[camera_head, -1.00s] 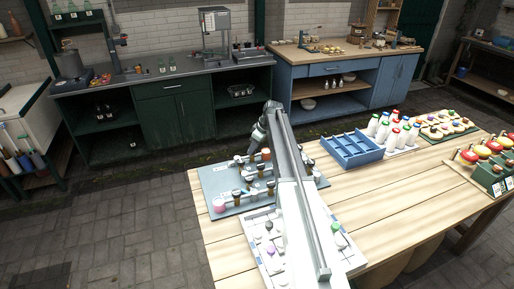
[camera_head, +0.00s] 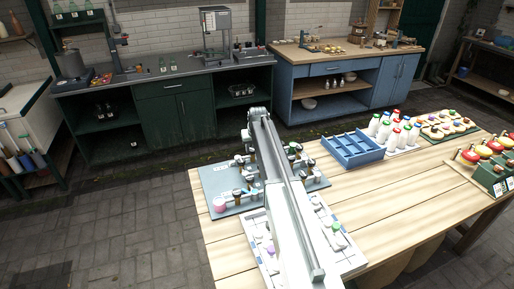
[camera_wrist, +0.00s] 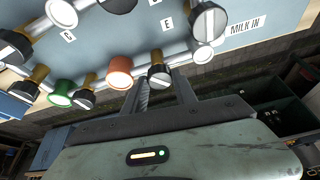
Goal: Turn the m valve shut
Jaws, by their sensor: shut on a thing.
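My gripper (camera_wrist: 160,88) is in the wrist view, its two fingers on either side of a black-capped valve (camera_wrist: 159,77) with a brass stem on a silver pipe. It is shut on that valve. I cannot read which letter belongs to this valve; labels "E" and "MILK IN" show near it. The blue-grey valve board (camera_head: 212,184) lies on the wooden table in the head view, partly hidden by my arm. My gripper's fingers are hidden there.
An orange cap (camera_wrist: 120,72) and a green cap (camera_wrist: 62,92) sit left of the held valve, with other black-capped valves close by. A blue divided tray (camera_head: 352,150) and white bottles (camera_head: 385,128) stand right of the board.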

